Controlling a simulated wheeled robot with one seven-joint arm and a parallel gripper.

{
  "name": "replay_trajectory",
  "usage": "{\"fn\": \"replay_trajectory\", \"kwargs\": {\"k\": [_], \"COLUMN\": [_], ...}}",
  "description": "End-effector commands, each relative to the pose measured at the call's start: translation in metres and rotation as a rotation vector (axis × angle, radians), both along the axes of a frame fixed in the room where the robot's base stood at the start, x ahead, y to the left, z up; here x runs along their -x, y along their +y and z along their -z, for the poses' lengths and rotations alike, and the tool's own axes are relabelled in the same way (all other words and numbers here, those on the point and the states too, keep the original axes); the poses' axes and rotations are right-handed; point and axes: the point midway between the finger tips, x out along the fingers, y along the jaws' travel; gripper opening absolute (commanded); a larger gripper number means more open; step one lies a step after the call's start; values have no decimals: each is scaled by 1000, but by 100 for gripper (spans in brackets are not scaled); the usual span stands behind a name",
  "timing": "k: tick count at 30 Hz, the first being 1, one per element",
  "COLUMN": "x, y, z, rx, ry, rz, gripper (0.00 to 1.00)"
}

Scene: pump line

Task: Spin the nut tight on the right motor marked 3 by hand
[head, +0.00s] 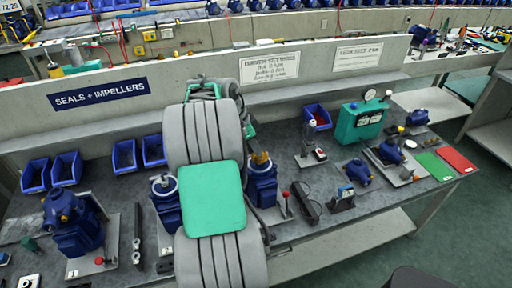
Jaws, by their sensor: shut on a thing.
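A blue motor (262,188) with a brass-coloured top (261,159) stands upright on the bench just right of my arm. It is the rightmost of the row of upright motors, and any number label on it is hidden. I cannot make out a separate nut at its top. A second blue motor (165,205) with a pale round top stands left of my arm. A third, bigger blue motor (75,235) stands further left on a grey plate. My grey arm with its green panel fills the middle of the view and covers my gripper, so its jaws do not show.
Blue bins (66,168) line the back of the bench. A red-knobbed lever (286,200) and a dark curved part (309,204) lie right of the motor. A green tester box (360,122), a green mat (434,165) and a red mat (456,158) are further right.

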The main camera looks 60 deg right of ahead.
Motion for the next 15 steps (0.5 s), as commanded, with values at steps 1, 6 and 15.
{"fn": "replay_trajectory", "kwargs": {"k": [1,6,15], "x": [0,0,0], "y": [0,0,0], "z": [0,0,4], "rx": [0,0,0], "ry": [0,0,0], "rz": [0,0,0], "gripper": [0,0,0]}}
